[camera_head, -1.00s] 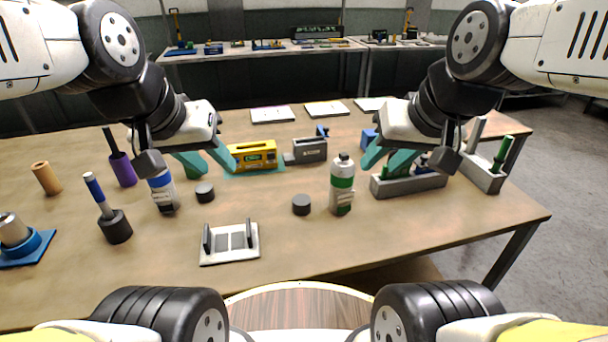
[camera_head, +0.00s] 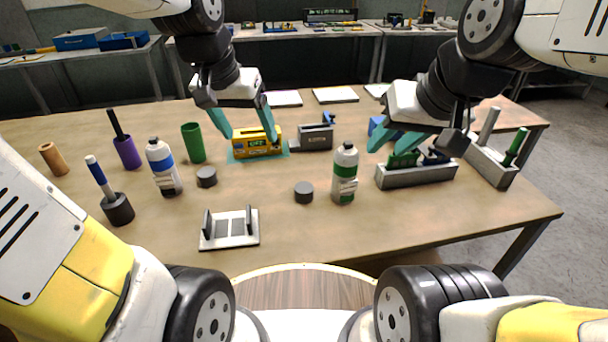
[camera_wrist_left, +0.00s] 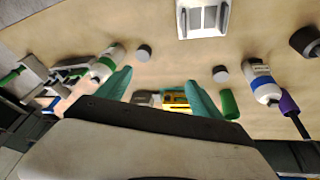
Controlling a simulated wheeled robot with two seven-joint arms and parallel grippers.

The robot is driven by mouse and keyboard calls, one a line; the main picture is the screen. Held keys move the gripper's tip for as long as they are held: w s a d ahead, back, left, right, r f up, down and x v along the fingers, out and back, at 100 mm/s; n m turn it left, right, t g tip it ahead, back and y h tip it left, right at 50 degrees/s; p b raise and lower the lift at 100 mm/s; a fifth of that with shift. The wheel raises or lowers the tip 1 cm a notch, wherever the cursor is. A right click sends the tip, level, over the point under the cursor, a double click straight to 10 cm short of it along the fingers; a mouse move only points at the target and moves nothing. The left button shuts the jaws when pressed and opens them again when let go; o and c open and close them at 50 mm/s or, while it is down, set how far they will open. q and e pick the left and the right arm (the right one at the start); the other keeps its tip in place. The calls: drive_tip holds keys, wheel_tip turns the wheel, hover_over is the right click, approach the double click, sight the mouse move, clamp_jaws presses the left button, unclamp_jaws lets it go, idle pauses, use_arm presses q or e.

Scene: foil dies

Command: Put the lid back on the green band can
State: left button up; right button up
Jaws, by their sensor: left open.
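The green band can (camera_head: 344,175), white with a green band, stands upright right of the table's middle; it also shows in the left wrist view (camera_wrist_left: 106,64). One dark grey round lid (camera_head: 303,192) lies just left of it. A similar lid (camera_head: 206,177) lies farther left, near the blue band can (camera_head: 163,167). Both lids also show in the left wrist view. My left gripper (camera_head: 250,135) is open and empty, above the table around the yellow device. My right gripper (camera_head: 382,157) appears open and empty, behind and right of the green band can.
A white stand (camera_head: 229,240) with two dark uprights lies in front. The yellow device (camera_head: 257,143) and a grey block (camera_head: 315,137) are behind. A green cylinder (camera_head: 193,143) stands behind the left lid. A grey tray (camera_head: 416,177) stands right of the can. The table between the lids is clear.

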use_arm(q)
drive_tip(key=w+d+f+m+g, duration=0.2)
drive_tip(key=w+d+f, duration=0.4)
drive_tip(key=w+f, duration=0.2)
drive_tip(key=m+g+y, duration=0.2)
hover_over(304, 187)
wheel_tip(304, 187, down, 10)
drive_tip(key=shift+r, duration=0.15)
drive_tip(key=shift+d+f, duration=0.1)
drive_tip(key=shift+f, duration=0.15)
drive_tip(key=shift+f, duration=1.25)
drive_tip(key=shift+f, duration=2.65)
